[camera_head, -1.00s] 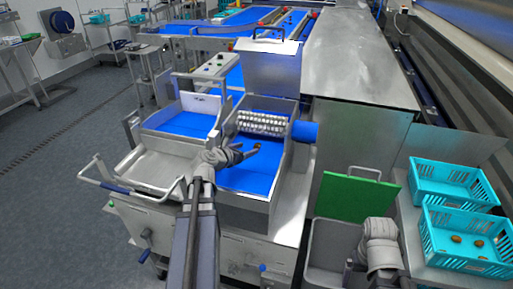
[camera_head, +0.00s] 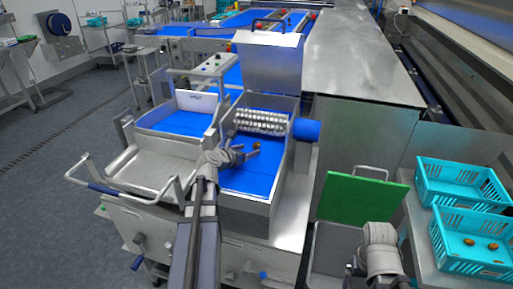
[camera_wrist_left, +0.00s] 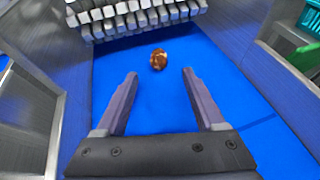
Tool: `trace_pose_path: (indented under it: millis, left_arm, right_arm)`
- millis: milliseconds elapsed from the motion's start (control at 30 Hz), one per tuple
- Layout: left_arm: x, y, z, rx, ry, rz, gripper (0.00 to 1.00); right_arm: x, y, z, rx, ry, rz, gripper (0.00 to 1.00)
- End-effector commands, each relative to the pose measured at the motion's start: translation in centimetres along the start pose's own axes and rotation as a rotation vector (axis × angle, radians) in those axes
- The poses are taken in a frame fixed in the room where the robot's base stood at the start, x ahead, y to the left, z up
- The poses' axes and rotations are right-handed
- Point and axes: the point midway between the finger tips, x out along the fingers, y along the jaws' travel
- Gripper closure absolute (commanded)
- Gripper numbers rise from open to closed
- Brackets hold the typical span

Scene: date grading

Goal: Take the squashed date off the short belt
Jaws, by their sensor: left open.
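A brown, glossy date (camera_wrist_left: 158,59) lies on the blue short belt (camera_wrist_left: 150,115) in the left wrist view, just beyond my open fingers and short of the metal roller. In the head view the small date (camera_head: 257,145) shows just past my left gripper (camera_head: 246,154), over the belt (camera_head: 262,181). My left gripper (camera_wrist_left: 158,88) is open and empty, its two fingers apart with the date ahead of the gap. Whether the date is squashed is hard to tell. My right wrist shows at the lower right of the head view; its fingers cannot be made out.
A ridged metal roller (camera_head: 262,122) crosses the belt's far end. Metal side walls (camera_wrist_left: 55,65) flank the belt. A green board (camera_head: 352,199) stands above a grey bin (camera_head: 325,245). Turquoise crates (camera_head: 462,183) stand at right, the nearer holding dates.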

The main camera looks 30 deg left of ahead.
Motion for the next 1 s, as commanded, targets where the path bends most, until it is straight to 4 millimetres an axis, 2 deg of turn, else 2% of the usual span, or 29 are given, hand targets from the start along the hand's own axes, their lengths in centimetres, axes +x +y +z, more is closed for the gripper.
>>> trace_pose_path:
  millis: [167, 400, 667, 1000]
  left_arm:
    - [1.2, 0.1, 0.2, 0.001, 0.000, 0.000, 0.29]
    - [4.8, 0.3, 0.3, 0.001, 0.000, -0.001, 0.29]
    - [5.1, 0.2, 0.5, 0.000, -0.001, 0.001, 0.29]
    - [5.1, 0.2, 0.5, 0.000, -0.001, 0.000, 0.65]
  right_arm:
    - [0.3, 0.0, 0.0, 0.000, 0.000, 0.000, 0.05]
    - [1.5, -0.1, -0.1, 0.000, 0.000, 0.000, 0.05]
    - [1.5, -0.1, -0.1, 0.000, 0.000, 0.000, 0.05]
    - [1.5, -0.1, -0.1, 0.000, 0.000, 0.000, 0.05]
